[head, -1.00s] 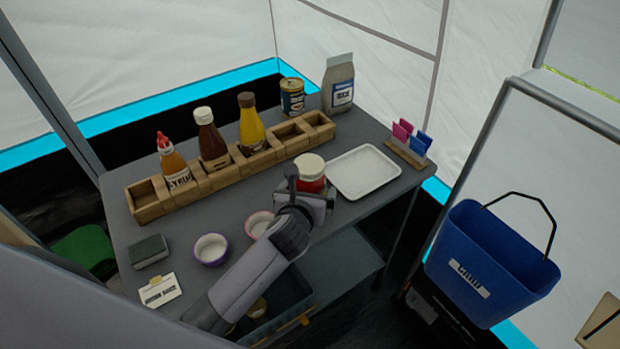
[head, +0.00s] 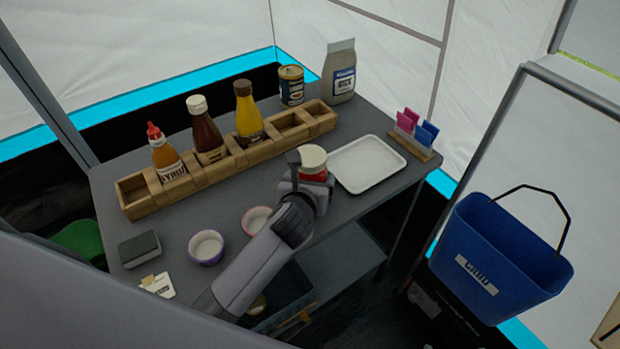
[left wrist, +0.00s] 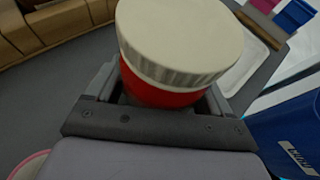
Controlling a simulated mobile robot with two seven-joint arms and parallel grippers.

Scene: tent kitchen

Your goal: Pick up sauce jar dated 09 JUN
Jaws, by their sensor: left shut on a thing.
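A sauce jar (head: 313,161) with a cream lid and red body is at the left edge of the white tray in the head view. In the left wrist view the jar (left wrist: 180,50) fills the space between the fingers. My left gripper (head: 304,176) is shut on the jar, with the fingers around its red body below the lid; it also shows in the left wrist view (left wrist: 165,100). No date is readable on the jar. Whether its base touches the table is hidden. My right gripper is not in view.
A white tray (head: 381,180) lies right of the jar. A wooden rack (head: 135,195) with several slots holds sauce bottles behind it. Two small bowls (head: 207,261) (head: 248,219) stand left of my arm. A blue bin (head: 510,240) is at the right.

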